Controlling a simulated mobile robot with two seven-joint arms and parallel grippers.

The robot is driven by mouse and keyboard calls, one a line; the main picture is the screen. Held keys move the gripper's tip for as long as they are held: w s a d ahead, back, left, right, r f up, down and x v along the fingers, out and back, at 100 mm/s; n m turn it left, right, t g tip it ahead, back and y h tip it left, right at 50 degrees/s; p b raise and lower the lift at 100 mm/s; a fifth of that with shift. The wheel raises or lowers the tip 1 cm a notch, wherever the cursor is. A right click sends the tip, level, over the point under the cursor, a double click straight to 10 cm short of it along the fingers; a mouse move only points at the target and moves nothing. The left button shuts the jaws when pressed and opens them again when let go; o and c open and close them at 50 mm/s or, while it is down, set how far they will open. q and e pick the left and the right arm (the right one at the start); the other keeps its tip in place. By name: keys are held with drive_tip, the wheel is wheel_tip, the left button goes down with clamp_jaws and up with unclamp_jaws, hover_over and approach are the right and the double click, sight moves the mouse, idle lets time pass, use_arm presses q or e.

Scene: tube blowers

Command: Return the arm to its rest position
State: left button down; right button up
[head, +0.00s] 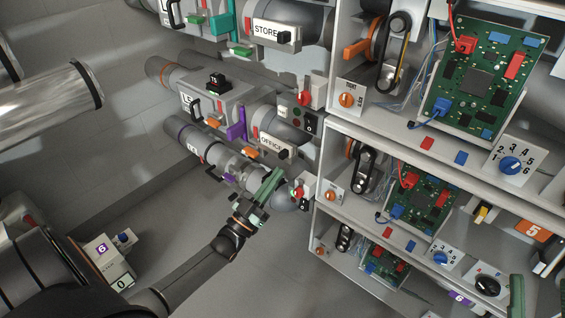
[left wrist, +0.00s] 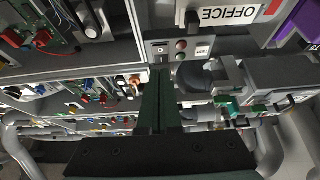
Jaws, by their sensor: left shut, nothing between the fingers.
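My left gripper (head: 272,182) reaches up from the lower left in the head view, its green fingers together and empty. It is in front of the lower tube unit, close to a small panel with a red knob (head: 298,193); I cannot tell if it touches anything. In the left wrist view the dark green fingers (left wrist: 160,85) are pressed together with nothing between them.
Shelves with circuit boards (head: 484,75), belts and dials stand to the right. An OFFICE-labelled tube unit (head: 270,142) and a STORE-labelled one (head: 275,32) stand above the gripper. A clear tube (head: 45,105) is at the left. Open floor (head: 150,190) lies left of the gripper.

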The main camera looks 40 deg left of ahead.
use_arm(q)
drive_tip(key=shift+s+f, duration=0.25)
drive_tip(key=shift+f, duration=0.05)
use_arm(e)
drive_tip(key=shift+s+r+y, duration=0.15)
drive_tip(key=shift+r+y, duration=0.15)
drive_tip(key=shift+r, duration=0.35)
